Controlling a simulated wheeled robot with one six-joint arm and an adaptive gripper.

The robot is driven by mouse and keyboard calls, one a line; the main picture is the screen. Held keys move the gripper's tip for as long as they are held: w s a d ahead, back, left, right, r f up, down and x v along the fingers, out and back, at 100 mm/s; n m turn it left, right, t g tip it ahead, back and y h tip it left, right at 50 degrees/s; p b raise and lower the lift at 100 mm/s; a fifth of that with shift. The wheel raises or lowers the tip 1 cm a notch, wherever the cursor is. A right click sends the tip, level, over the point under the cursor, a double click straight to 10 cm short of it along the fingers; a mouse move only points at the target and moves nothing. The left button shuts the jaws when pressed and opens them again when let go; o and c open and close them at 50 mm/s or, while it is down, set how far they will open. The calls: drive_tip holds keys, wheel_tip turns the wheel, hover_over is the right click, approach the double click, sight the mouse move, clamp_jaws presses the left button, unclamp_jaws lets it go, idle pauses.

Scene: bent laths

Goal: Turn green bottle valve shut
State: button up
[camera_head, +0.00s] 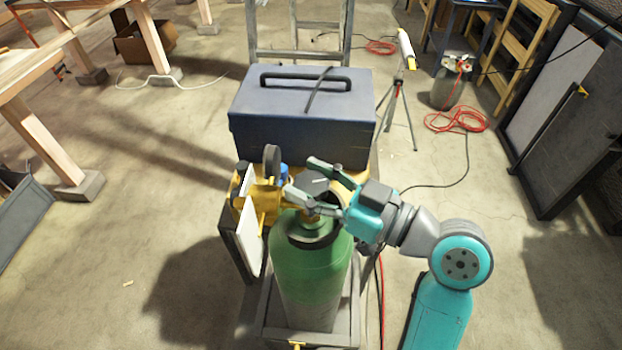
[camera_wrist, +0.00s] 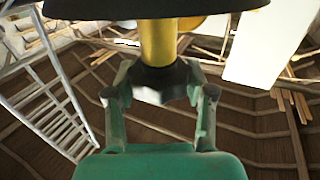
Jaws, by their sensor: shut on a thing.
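The green bottle (camera_head: 312,268) stands upright in a grey cart in the middle of the head view. Its valve (camera_head: 318,183) is on top, partly hidden by my gripper (camera_head: 304,180). My gripper reaches in from the right, with one finger on each side of the valve. In the wrist view, the fingers of my gripper (camera_wrist: 162,92) close on the dark, lobed valve handle (camera_wrist: 165,77), below a brass stem (camera_wrist: 158,42). How far the valve is turned cannot be told.
A yellow regulator with a gauge (camera_head: 272,160) sits just left of the valve. A dark blue toolbox (camera_head: 302,112) stands close behind. A tripod (camera_head: 397,100) and red hose (camera_head: 455,121) are at the back right.

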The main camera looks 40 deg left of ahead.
sight(322, 194)
drive_tip(key=shift+m+t+h, duration=0.15)
drive_tip(key=shift+m+t, duration=0.85)
drive_tip(key=shift+t, duration=0.55)
drive_tip(key=shift+m+t+h, duration=0.15)
drive_tip(key=shift+m+t, duration=0.85)
drive_tip(key=shift+t, duration=0.55)
drive_tip(key=o, duration=1.2)
drive_tip(key=shift+d, duration=0.1)
drive_tip(key=shift+v, duration=3.65)
